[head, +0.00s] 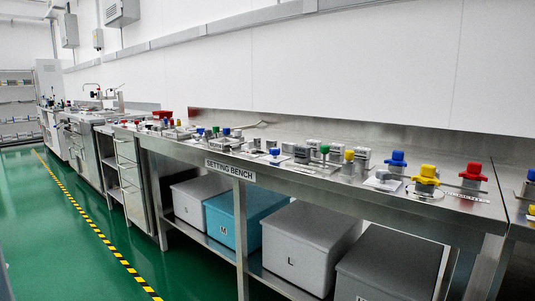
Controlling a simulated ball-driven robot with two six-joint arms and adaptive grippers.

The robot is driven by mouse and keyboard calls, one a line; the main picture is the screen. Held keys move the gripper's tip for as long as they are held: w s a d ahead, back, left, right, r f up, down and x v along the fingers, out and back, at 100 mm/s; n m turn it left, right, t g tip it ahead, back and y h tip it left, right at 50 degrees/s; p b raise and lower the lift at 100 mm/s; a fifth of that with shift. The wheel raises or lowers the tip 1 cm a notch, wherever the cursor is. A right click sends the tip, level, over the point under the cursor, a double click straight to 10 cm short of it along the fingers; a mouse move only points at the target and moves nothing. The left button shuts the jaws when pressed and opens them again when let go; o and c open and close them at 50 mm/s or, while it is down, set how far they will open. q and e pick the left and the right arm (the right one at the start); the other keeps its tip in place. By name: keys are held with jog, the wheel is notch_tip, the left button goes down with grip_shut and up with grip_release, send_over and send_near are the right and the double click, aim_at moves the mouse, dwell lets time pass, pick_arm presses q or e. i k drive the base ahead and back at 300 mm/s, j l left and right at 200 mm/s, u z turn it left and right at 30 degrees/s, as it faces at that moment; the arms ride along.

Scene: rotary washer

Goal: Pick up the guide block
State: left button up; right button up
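Neither of my grippers shows in the head view. I cannot tell which piece is the guide block. Several small grey metal blocks (361,159) stand on the steel setting bench (330,186), around its middle. Several fixtures with coloured knobs stand among them and to the right: a blue one (397,158), a yellow one (427,174) and a red one (473,172). Smaller green, blue and yellow knobs sit further left. The pieces are small, and some partly hide others.
Lidded bins stand on the shelf below: light grey (199,200), blue (243,218), grey (308,246) and darker grey (388,266). A green floor (60,255) with a yellow-black line (88,222) lies open at left. More steel counters (85,118) run along the wall behind.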

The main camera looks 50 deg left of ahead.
aim_at(303, 152)
jog(key=u, duration=1.4)
